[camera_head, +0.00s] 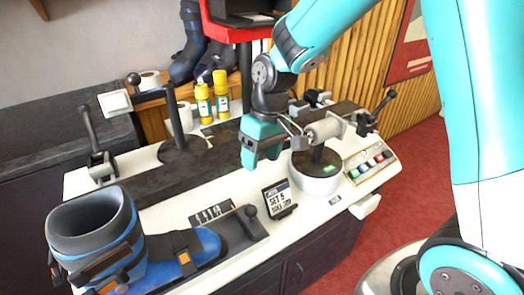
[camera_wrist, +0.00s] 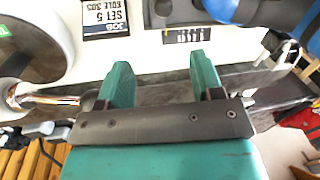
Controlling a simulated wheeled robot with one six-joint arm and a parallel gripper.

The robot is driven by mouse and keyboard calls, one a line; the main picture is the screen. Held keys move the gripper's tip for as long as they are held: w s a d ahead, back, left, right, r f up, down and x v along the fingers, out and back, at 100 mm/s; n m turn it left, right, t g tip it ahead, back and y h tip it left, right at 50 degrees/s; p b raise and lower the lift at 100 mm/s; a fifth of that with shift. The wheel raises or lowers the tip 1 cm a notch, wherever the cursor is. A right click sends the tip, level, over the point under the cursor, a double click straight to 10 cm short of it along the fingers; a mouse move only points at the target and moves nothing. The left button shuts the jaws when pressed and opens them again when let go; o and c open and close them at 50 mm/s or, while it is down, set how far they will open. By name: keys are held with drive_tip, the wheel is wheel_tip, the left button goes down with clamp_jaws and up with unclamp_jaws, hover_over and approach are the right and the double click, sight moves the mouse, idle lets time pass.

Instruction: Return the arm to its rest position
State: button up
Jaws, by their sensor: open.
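My gripper (camera_head: 262,157) hangs from my teal arm over the middle of the bench in the head view. In the wrist view its two teal fingers (camera_wrist: 160,72) stand apart with nothing between them. The white bench (camera_head: 152,216) lies below it. Just right of the gripper in the head view are a grey cylinder (camera_head: 324,129) and a round white base (camera_head: 315,184); I cannot tell how far apart they are in depth.
A blue ski boot (camera_head: 95,232) stands at the bench's front left. A "SET 5" card (camera_head: 277,199) stands at the front edge. A button panel (camera_head: 371,162) is at right. Yellow bottles (camera_head: 221,93) and dark boots (camera_head: 190,50) are behind. Red floor (camera_head: 425,190) is open at right.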

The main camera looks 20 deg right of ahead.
drive_tip(key=shift+d+r, duration=0.1)
drive_tip(key=shift+r, duration=0.45)
drive_tip(key=shift+r, duration=0.1)
drive_tip(key=s+a+r+n+y, duration=0.1)
drive_tip(key=s+r, duration=0.3)
drive_tip(key=s, duration=0.6)
drive_tip(key=s+a+r+n+y, duration=0.1)
drive_tip(key=s+r, duration=0.4)
drive_tip(key=s, duration=0.5)
drive_tip(key=a+n, duration=0.1)
drive_tip(key=a, duration=0.1)
drive_tip(key=shift+a+r+t, duration=0.3)
drive_tip(key=shift+a+t, duration=0.1)
